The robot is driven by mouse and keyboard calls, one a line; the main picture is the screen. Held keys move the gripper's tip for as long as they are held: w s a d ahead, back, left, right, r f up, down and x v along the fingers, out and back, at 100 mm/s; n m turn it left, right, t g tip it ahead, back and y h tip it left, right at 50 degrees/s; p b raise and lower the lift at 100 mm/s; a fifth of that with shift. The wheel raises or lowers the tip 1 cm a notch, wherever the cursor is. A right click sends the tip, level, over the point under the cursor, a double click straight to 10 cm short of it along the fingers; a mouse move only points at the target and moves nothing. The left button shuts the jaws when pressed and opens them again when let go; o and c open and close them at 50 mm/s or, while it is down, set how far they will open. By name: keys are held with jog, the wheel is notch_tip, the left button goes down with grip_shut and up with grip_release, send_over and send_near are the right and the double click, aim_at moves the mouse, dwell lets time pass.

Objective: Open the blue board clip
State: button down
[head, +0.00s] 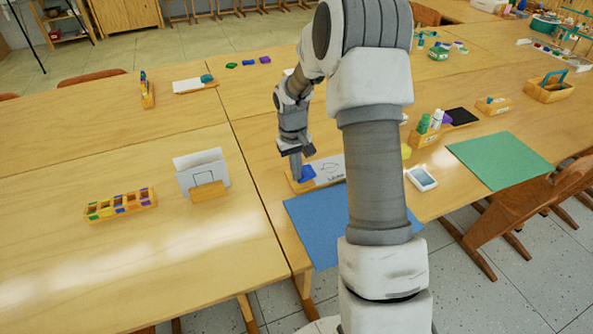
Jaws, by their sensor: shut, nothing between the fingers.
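The blue board clip (308,174) sits at the left end of a small wooden board (297,187) that bears a white sheet (330,168) with a drawing. The board lies on the table just beyond a blue mat. My gripper (296,174) points down at the clip's left side, with its fingers shut and empty. The fingertips are very close to the clip; I cannot tell whether they touch it. The clip's jaw, where it meets the paper, is too small to judge. My arm hides the right end of the board.
A blue mat (308,226) lies in front of the board. To the right are a white device (421,178), a green mat (499,160) and a bottle holder (428,137). A card stand (208,192) and a compartment tray (121,204) stand left. Another board with a teal clip (207,79) lies farther back.

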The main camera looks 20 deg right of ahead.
jog(key=shift+r, duration=0.1)
jog(key=shift+r+p, duration=0.6)
jog(key=shift+r, duration=0.1)
jog(key=shift+a+r+p, duration=0.1)
jog(key=shift+r+p, duration=0.35)
jog(key=shift+r, duration=0.15)
jog(key=a+r+p, duration=0.3)
jog(key=a+r, duration=0.1)
jog(key=r, duration=0.8)
jog(key=shift+r, duration=0.1)
